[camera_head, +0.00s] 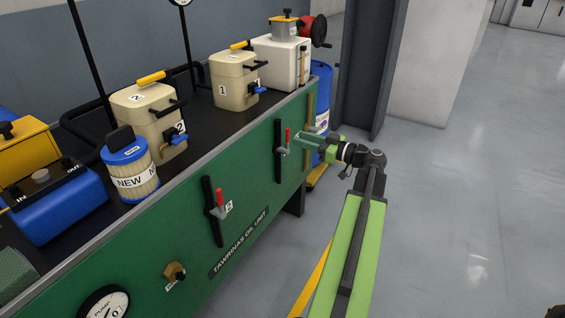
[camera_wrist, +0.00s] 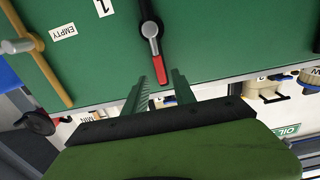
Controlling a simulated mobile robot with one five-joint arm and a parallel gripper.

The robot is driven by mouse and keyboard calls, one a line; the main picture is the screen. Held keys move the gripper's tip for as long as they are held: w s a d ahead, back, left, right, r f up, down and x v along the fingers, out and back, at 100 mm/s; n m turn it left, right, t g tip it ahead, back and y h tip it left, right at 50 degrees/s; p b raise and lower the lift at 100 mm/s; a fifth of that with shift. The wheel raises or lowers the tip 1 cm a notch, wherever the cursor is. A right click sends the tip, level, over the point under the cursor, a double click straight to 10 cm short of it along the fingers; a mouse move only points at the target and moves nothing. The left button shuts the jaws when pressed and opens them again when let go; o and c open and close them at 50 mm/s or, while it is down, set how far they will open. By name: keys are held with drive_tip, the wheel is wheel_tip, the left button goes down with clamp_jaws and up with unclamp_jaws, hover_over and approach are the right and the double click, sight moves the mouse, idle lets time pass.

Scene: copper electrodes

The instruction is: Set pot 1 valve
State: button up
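The pot 1 valve lever (camera_head: 288,136) has a red handle on a black bar and stands upright on the green panel. In the wrist view its red handle (camera_wrist: 158,66) hangs from a grey pivot, beside a label reading 1 (camera_wrist: 103,7). My gripper (camera_head: 298,139) is at this lever. In the wrist view my gripper (camera_wrist: 160,80) is open, its two green toothed fingers on either side of the red handle's tip. I cannot tell whether they touch it. Pot 1 (camera_head: 235,80) is a beige pot with a yellow handle on the bench top.
A second red lever (camera_head: 219,200), labelled 2, is on the panel to the left. Pot 2 (camera_head: 148,120) and a blue-capped NEW canister (camera_head: 130,168) stand on the bench. A brown bar (camera_wrist: 40,65) by an EMPTY label is beside the lever. The floor (camera_head: 470,200) to the right is clear.

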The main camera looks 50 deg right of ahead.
sight(289, 135)
drive_tip(key=shift+x, duration=1.9)
drive_tip(key=shift+w, duration=0.25)
drive_tip(key=shift+c, duration=0.3)
clamp_jaws()
drive_tip(key=a+n, duration=0.1)
drive_tip(key=n, duration=0.1)
drive_tip(key=a+f+n+b, duration=0.1)
drive_tip(key=a+n, duration=0.1)
drive_tip(key=n, duration=0.1)
drive_tip(key=s+a+f+n+b, duration=0.1)
drive_tip(key=n, duration=0.1)
drive_tip(key=shift+a+n, duration=0.3)
drive_tip(key=f+n+b, duration=0.1)
drive_tip(key=n, duration=0.2)
drive_tip(key=a+f+n+b, duration=0.1)
drive_tip(key=f+n+b, duration=0.1)
drive_tip(key=n, duration=0.1)
drive_tip(key=a+f+n+b, duration=0.1)
drive_tip(key=f+n+b, duration=0.1)
drive_tip(key=n, duration=0.1)
drive_tip(key=shift+s+a, duration=0.15)
drive_tip(key=shift+s, duration=0.2)
drive_tip(key=shift+c, duration=1.3)
unclamp_jaws()
drive_tip(key=shift+n, duration=0.6)
drive_tip(key=o, duration=0.4)
drive_tip(key=shift+r, duration=0.15)
